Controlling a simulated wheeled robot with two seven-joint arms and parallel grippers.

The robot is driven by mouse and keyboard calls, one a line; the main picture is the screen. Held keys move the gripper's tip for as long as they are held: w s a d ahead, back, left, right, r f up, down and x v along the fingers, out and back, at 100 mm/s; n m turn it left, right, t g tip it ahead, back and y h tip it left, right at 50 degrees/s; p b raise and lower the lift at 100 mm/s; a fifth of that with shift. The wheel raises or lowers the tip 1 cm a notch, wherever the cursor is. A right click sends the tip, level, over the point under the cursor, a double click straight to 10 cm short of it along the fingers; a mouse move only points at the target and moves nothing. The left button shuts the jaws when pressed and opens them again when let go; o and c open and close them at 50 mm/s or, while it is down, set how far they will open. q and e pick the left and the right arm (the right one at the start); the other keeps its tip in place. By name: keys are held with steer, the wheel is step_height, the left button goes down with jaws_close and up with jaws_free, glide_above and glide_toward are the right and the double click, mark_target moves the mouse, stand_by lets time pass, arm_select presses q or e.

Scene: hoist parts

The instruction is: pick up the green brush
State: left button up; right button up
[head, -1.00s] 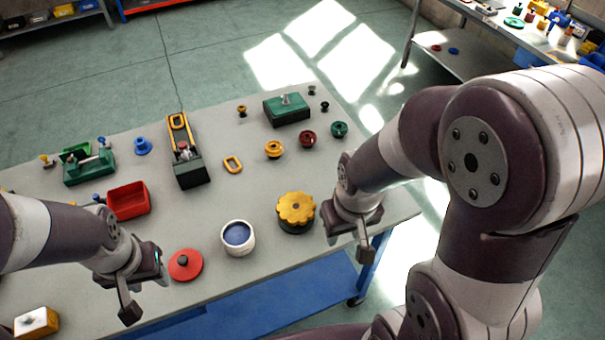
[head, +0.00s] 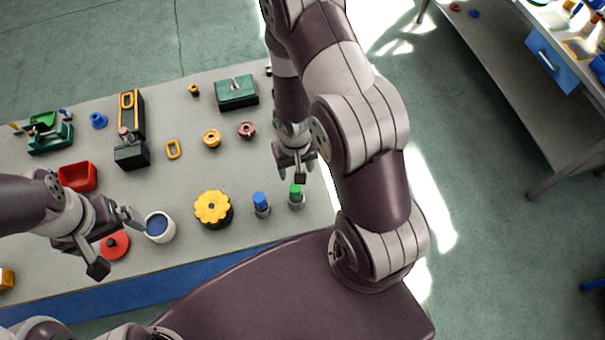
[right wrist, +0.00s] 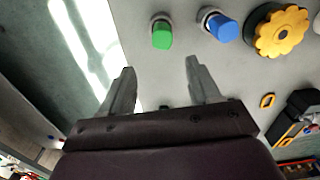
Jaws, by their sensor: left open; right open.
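The green brush (head: 296,192) stands upright on the table near its right end, with a green top and a grey lower part. My right gripper (head: 294,176) is open and empty, just behind and above the brush in the head view. In the right wrist view the green brush (right wrist: 162,36) lies beyond the open fingers (right wrist: 158,80), apart from them. My left gripper (head: 120,240) is open and empty above the table's front left, near a red disc with a knob (head: 115,245).
A similar blue-topped piece (head: 260,202) stands just left of the green brush. A yellow knob (head: 212,208) and a white cup with blue inside (head: 160,227) stand farther left. The grey table's right edge is close to the brush.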

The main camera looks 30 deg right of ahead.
mark_target(296, 187)
steer(key=f+b, duration=0.1)
steer(key=f, duration=0.1)
steer(key=a+f+b, duration=0.1)
steer(key=f+b, duration=0.1)
steer(key=s+f+b, duration=0.1)
steer(key=f, duration=0.1)
steer(key=shift+a+f, duration=0.2)
steer(key=shift+a, duration=0.15)
steer(key=f+b, duration=0.1)
steer(key=d+f, duration=0.1)
steer(key=f, duration=0.1)
steer(key=shift+w+d+f+b, duration=0.15)
steer(key=shift+d+f+b, duration=0.1)
steer(key=shift+b, duration=0.1)
steer(key=shift+a+f, duration=0.25)
steer(key=shift+f, duration=0.85)
steer(key=shift+a+f, duration=0.15)
arm_select(q)
step_height(296, 187, down, 7)
steer(key=a, duration=0.1)
steer(key=shift+s+r, duration=0.2)
steer(key=shift+s, duration=0.15)
arm_select(e)
steer(key=shift+d, duration=0.2)
steer(key=c, duration=0.9)
steer(key=shift+c, duration=1.2)
steer(key=shift+a, duration=0.1)
